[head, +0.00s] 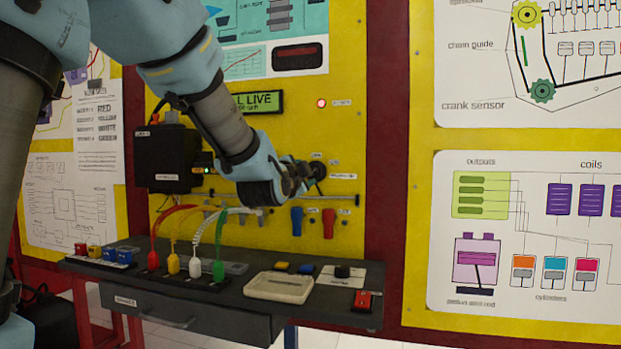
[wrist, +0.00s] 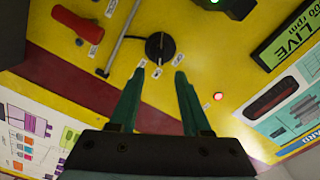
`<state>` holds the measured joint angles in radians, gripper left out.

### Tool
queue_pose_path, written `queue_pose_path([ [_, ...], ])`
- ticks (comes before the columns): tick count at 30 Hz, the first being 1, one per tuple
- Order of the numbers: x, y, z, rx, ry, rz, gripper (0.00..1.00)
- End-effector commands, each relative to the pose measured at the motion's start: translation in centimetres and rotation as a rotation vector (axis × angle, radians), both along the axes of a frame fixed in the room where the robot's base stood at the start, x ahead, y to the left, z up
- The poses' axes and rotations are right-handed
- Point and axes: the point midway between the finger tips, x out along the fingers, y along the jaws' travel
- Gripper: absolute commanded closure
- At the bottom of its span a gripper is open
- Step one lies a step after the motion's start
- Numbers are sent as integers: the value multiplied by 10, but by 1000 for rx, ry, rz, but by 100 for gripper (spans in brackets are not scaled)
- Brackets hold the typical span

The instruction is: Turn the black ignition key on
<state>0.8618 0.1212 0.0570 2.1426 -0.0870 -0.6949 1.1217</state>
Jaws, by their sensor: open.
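The black ignition key (wrist: 160,46) is a round black knob with a raised bar on the yellow panel, with small white labels around it. In the wrist view it lies just beyond and between my fingertips. In the head view the key (head: 319,170) shows as a dark round shape at the end of my arm, partly hidden by my gripper (head: 297,176). In the wrist view my gripper (wrist: 159,73) is open, its two green fingers apart and pointing at the key. Nothing is between the fingers, and they appear short of the key.
A blue lever (head: 296,216) and a red lever (head: 328,223) hang below the key. A thin metal rod (wrist: 122,38) runs beside it. A lit green display (head: 259,102) and a red lamp (head: 321,103) are above. A dark shelf (head: 225,290) juts out below.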

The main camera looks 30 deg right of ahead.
Motion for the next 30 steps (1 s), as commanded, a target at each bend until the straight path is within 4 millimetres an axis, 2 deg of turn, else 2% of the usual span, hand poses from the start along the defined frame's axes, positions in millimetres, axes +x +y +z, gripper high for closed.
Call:
queue_pose_path([
  [6, -23, 21, 0, 0, -1, -1, 52],
  [11, -29, 26, 0, 1, 0, -1, 52],
  [26, -28, 28, -1, 3, 7, 3, 52],
  [28, -22, 36, -7, 7, 47, 17, 52],
  [30, -12, 53, -20, 16, 131, 51, 52],
])
